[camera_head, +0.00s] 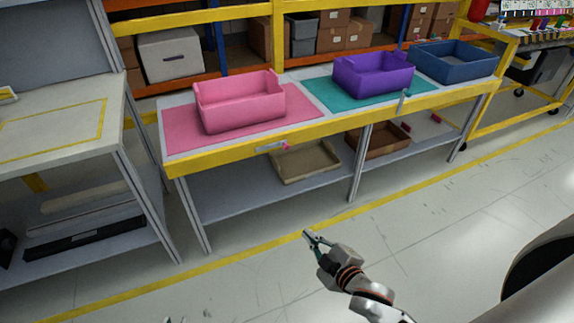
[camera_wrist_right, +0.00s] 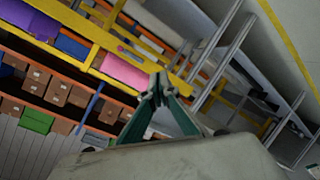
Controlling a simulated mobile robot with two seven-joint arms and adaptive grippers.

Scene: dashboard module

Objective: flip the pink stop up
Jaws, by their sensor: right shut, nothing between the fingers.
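The pink stop (camera_head: 272,147) is a small grey bar with a pink end on the yellow front rail of the bench, below the pink box. It lies flat along the rail. My right gripper (camera_head: 306,235) is shut and empty, in front of the bench and below the rail, well apart from the stop. In the right wrist view its fingertips (camera_wrist_right: 158,92) meet. Only the tips of my left gripper (camera_head: 174,320) show at the bottom edge of the head view, too little to tell its state.
A pink box (camera_head: 240,107) stands on a pink mat (camera_head: 182,133). A purple box (camera_head: 373,75) stands on a teal mat (camera_head: 338,103); another grey stop (camera_head: 403,101) stands upright on the rail near it. A blue bin (camera_head: 455,65) is at right. The floor before the bench is clear.

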